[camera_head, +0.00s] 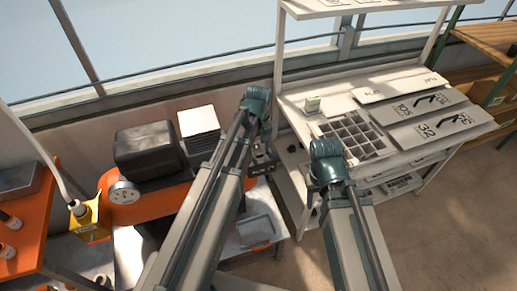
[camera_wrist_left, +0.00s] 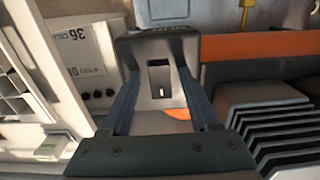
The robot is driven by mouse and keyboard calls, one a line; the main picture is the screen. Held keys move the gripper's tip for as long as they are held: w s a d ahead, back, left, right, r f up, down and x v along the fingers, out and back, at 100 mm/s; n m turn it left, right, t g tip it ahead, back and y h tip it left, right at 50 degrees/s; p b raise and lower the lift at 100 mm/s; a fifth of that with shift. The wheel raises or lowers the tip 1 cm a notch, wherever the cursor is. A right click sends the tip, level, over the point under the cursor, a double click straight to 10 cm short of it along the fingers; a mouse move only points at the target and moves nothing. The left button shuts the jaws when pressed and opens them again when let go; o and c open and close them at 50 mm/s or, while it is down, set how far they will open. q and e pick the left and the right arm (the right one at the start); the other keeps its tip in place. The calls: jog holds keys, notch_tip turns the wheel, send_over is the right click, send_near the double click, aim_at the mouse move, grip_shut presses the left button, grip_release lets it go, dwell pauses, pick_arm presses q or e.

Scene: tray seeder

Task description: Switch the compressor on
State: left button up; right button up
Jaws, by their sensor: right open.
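The compressor has an orange tank (camera_head: 150,205), a black motor cover (camera_head: 148,150) and a round white gauge (camera_head: 124,192) at the left of the head view. In the left wrist view its orange tank (camera_wrist_left: 265,45) and dark cooling fins (camera_wrist_left: 275,125) show at the right. A dark grey switch box (camera_wrist_left: 130,47) with a black rocker switch (camera_wrist_left: 159,77) faces the wrist camera. My left gripper (camera_wrist_left: 158,72) has its blue fingers apart, with the switch between them in the picture; contact cannot be told. My right gripper (camera_head: 311,203) is mostly hidden by its own wrist, near the rack.
A white rack (camera_head: 292,112) at the right holds a cell tray (camera_head: 352,135) and numbered panels (camera_head: 437,125). An orange bench (camera_head: 30,235) with bottles and a yellow box (camera_head: 90,220) stand at the left. Floor (camera_head: 440,235) is clear at lower right.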

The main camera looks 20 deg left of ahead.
pick_arm(q)
grip_shut()
jog(key=shift+w+a+g+h, duration=0.2)
jog(key=shift+w+g+h, duration=0.2)
jog(key=shift+w+g, duration=0.15)
jog(key=shift+w+a+g+h+b, duration=0.15)
jog(key=shift+g+h+b, duration=0.2)
jog(key=shift+g, duration=0.2)
jog(key=shift+a+g+h+b, duration=0.1)
jog(key=shift+g+h+b, duration=0.4)
jog(key=shift+g, duration=0.5)
jog(key=shift+r, duration=0.1)
